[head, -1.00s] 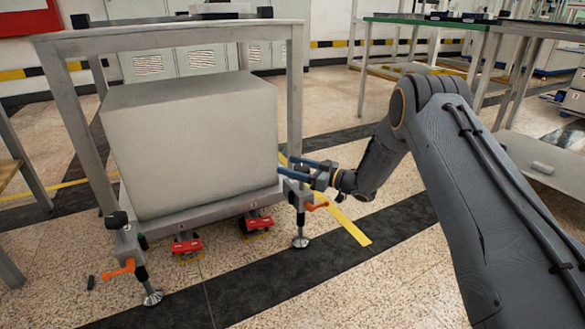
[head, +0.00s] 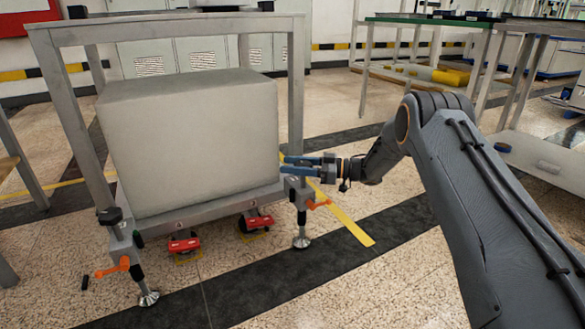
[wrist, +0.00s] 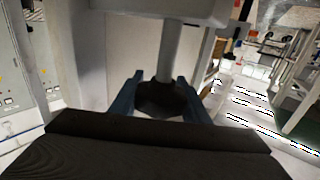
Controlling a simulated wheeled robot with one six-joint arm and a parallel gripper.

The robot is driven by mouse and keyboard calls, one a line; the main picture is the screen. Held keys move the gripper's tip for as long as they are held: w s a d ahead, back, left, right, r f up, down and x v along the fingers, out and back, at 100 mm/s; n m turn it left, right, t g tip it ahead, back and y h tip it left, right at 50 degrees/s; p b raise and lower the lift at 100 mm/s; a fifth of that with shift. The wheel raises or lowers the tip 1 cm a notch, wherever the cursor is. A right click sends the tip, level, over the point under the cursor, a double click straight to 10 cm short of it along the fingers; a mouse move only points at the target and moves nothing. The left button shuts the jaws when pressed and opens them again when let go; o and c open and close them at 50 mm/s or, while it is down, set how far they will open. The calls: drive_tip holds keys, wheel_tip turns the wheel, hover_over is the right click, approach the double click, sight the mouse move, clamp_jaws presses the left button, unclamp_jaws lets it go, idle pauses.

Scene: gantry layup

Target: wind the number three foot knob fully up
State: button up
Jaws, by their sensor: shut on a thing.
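My gripper (head: 285,164) is at the right front corner of the grey metal frame (head: 296,90). In the wrist view its two blue fingers (wrist: 160,104) are shut on a dark round knob (wrist: 160,95) at the end of a grey rod. In the head view the fingers and frame mostly hide this knob. Below that corner are an orange lever (head: 319,204) and a levelling foot (head: 301,241) on the floor. The left front corner has another black knob (head: 110,216), an orange lever (head: 111,270) and a foot (head: 149,298). I cannot read any foot number.
A large pale block (head: 190,140) fills the frame's lower part. Red castors (head: 185,245) sit under its front edge. A green-topped table (head: 425,20) stands behind on the right. The floor in front is open, with dark bands and a yellow strip (head: 345,225).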

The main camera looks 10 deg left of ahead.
drive_tip(key=o, duration=1)
drive_tip(key=shift+o, duration=0.2)
drive_tip(key=d+p, duration=0.3)
drive_tip(key=d, duration=0.5)
drive_tip(key=shift+s, duration=0.15)
drive_tip(key=shift+a, duration=0.1)
